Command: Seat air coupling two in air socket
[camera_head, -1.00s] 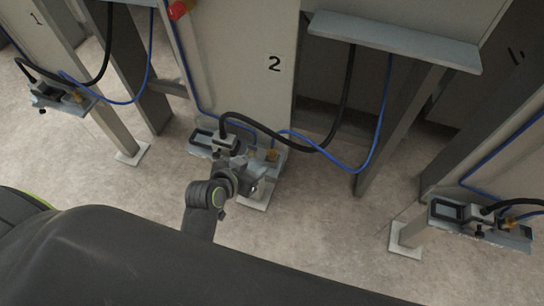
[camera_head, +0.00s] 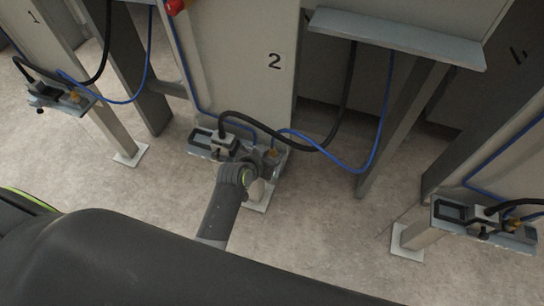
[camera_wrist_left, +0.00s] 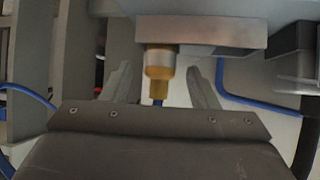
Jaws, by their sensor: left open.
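The bracket of station 2 (camera_head: 199,149) holds a dark cable plug at its left and brass air fittings at its right. A brass fitting (camera_head: 273,153) shows beside my left gripper (camera_head: 262,160), with the blue hose (camera_head: 335,157) arching above it. In the left wrist view, a brass fitting (camera_wrist_left: 158,72) sits below a grey metal block (camera_wrist_left: 205,32). My open left gripper (camera_wrist_left: 162,82) has one finger on each side of this fitting, with gaps visible. A short blue piece shows under it. I cannot tell whether this is coupling two or the socket. My right gripper is not in view.
A thick black cable (camera_head: 320,148) loops beside the blue hose. The panel marked 2 (camera_head: 245,65) and a grey ledge (camera_head: 395,40) stand behind. Similar brackets are at the left (camera_head: 48,93) and right (camera_head: 510,237). The floor in front is clear.

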